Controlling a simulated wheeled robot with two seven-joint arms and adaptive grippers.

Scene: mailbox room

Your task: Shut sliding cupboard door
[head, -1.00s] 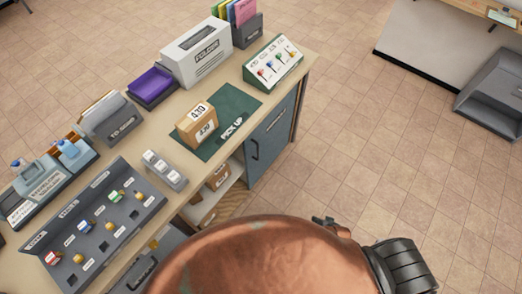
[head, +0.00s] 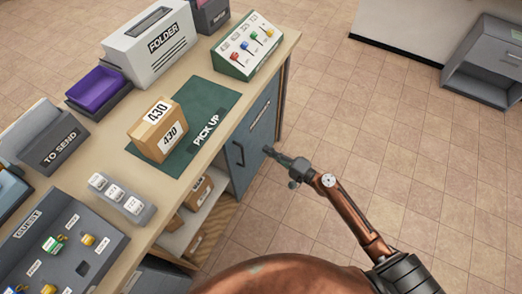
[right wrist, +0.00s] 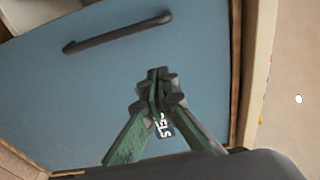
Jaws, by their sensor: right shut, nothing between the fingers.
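The sliding cupboard door (head: 254,135) is a blue panel under the right part of the counter, with a dark bar handle (head: 239,154) near its left edge. Left of it the cupboard stands open, showing a shelf with boxes. In the right wrist view the blue door (right wrist: 100,85) fills most of the picture, with its handle (right wrist: 117,31) at the upper left. My right gripper (head: 269,151) is shut and empty, in front of the door and right of the handle. Its closed fingertips (right wrist: 158,75) cover part of the door's white lettering. I cannot tell whether they touch the door. My left gripper is not in view.
Cardboard boxes (head: 197,193) sit on the open shelf (head: 181,235). The counter holds a parcel marked 430 (head: 158,130) on a green mat (head: 213,94), a folder box (head: 152,47) and a key stand (head: 248,46). The tiled floor (head: 400,130) right of the counter is clear.

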